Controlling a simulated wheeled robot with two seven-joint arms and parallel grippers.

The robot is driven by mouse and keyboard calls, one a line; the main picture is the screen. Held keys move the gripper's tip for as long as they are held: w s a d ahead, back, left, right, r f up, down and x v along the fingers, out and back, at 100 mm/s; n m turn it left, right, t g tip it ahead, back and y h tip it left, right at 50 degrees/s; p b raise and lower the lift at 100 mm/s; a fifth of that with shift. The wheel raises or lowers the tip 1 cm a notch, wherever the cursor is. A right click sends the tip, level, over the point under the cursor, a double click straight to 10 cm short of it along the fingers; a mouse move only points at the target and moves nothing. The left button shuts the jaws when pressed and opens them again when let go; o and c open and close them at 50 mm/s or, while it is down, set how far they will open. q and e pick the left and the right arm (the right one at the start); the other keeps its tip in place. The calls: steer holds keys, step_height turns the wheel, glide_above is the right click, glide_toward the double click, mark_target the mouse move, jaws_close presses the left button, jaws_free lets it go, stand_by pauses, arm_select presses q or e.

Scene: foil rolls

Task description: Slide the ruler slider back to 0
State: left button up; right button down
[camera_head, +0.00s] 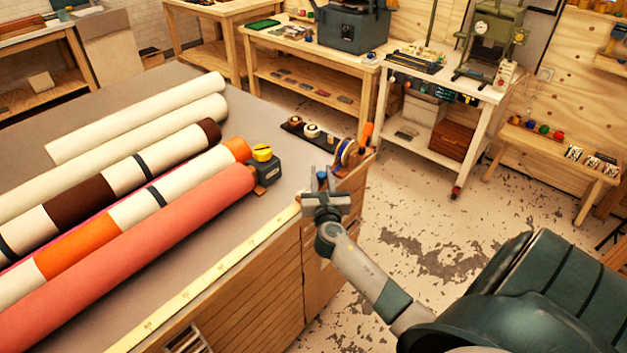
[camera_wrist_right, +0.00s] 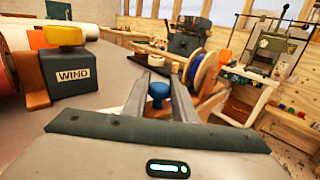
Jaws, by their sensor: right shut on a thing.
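The yellow ruler (camera_head: 215,270) runs along the front edge of the table, from the lower left up to the table's right corner. A blue slider knob (camera_head: 321,175) is at the far right end, beyond the visible ruler strip. My right gripper (camera_head: 322,186) is shut on this knob. In the right wrist view the blue knob (camera_wrist_right: 158,89) sits between the two fingers. The gripper hides the slider's base and the ruler beneath it. My left gripper is not in view.
A grey box with a yellow knob, marked WIND (camera_wrist_right: 75,76), stands left of the gripper. Several foil rolls (camera_head: 150,220) lie on the grey table (camera_head: 255,205). A spool (camera_head: 346,152) stands beyond the knob. The strip between rolls and ruler is clear.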

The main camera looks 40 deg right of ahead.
steer(key=shift+d, duration=0.25)
steer(key=shift+a+r, duration=0.1)
steer(key=shift+r, duration=0.05)
steer(key=c, duration=1.7)
jaws_free()
steer(key=shift+o, duration=1.2)
steer(key=shift+d, duration=0.2)
steer(key=shift+a, duration=0.15)
steer(key=shift+s+a, duration=0.15)
steer(key=b+v, duration=0.4)
steer(key=v, duration=1.2)
steer(key=shift+s, duration=0.4)
